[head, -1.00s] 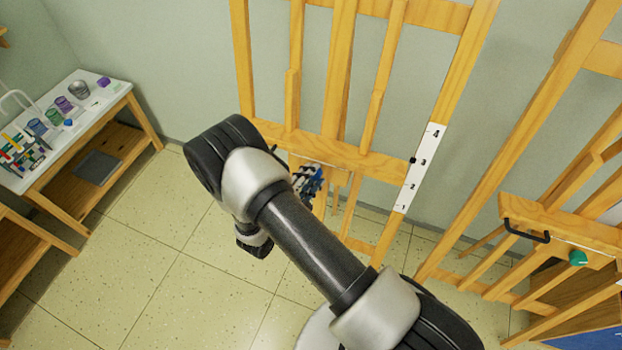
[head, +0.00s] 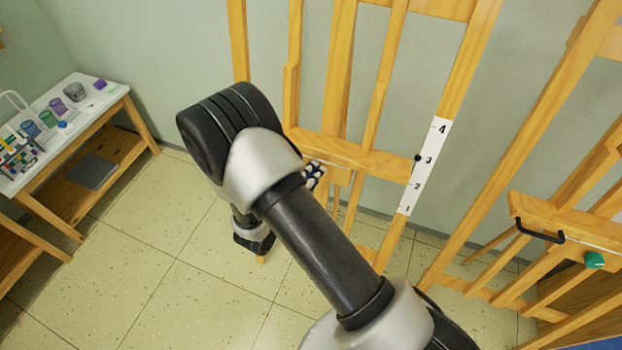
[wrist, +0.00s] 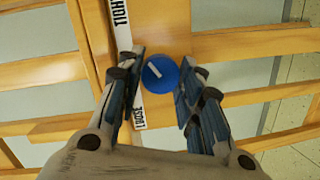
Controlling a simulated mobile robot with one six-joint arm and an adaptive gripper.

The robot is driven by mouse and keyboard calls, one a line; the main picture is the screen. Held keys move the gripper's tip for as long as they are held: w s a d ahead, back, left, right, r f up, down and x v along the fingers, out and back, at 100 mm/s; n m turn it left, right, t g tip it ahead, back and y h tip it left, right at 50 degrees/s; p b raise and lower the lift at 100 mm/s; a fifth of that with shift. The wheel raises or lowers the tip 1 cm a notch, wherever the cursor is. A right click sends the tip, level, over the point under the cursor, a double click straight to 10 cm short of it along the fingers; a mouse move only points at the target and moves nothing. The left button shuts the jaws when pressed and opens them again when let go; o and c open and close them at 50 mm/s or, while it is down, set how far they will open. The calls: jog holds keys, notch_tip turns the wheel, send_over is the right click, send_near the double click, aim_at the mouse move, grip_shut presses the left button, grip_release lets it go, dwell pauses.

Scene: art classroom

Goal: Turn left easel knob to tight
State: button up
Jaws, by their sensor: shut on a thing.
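The left easel (head: 340,150) stands in the middle of the head view, partly behind my arm. Its round blue knob (wrist: 160,75) has a white pointer mark that slants toward the upper left in the wrist view. A white strip (wrist: 124,40) beside the knob reads TIGHT at the top and LOOSE at the bottom. My gripper (wrist: 164,72) is shut on the knob, with one finger on each side. In the head view, only a bit of the gripper (head: 314,176) shows past my arm, and the knob is hidden.
A second easel with a green knob (head: 594,260) and a black handle (head: 533,232) stands at the right. A numbered white scale (head: 424,167) is on the left easel's post. A white-topped table (head: 92,103) with jars is at the left. Tiled floor between is clear.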

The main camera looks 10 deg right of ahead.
dwell(0.4)
jog(key=o, duration=1.1)
jog(key=shift+c, duration=0.2)
jog(key=shift+r, duration=0.1)
